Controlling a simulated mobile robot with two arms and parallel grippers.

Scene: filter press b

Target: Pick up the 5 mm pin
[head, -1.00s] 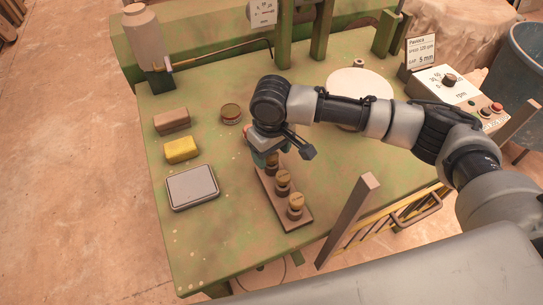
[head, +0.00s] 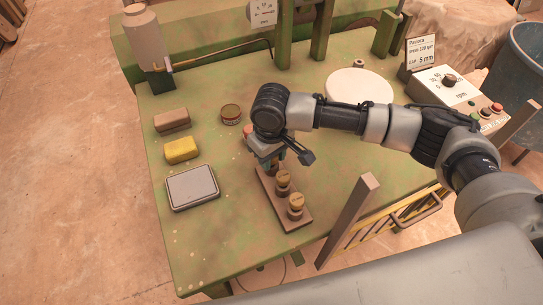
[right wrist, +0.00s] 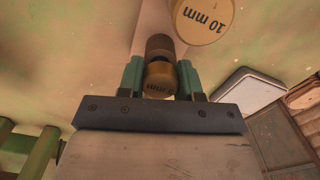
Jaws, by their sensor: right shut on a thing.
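The brown pin rack (head: 270,198) lies on the green table. Two brass-topped pins stand in it, a middle pin (head: 283,181) and a near pin (head: 296,205). My right gripper (head: 270,164) is at the rack's far end and hides what it holds there. In the right wrist view its teal fingers (right wrist: 160,74) are shut on a brass-topped pin (right wrist: 160,86), the 5 mm pin; its label is upside down and only partly readable. I cannot tell whether the held pin is clear of the rack. My left gripper is not in view.
A round tin (head: 231,114), a brown block (head: 171,120), a yellow sponge (head: 181,150) and a grey tray (head: 193,187) lie left of the rack. A white disc (head: 359,86) and a control box (head: 455,91) are to the right. A sign (head: 421,53) reads gap 5 mm.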

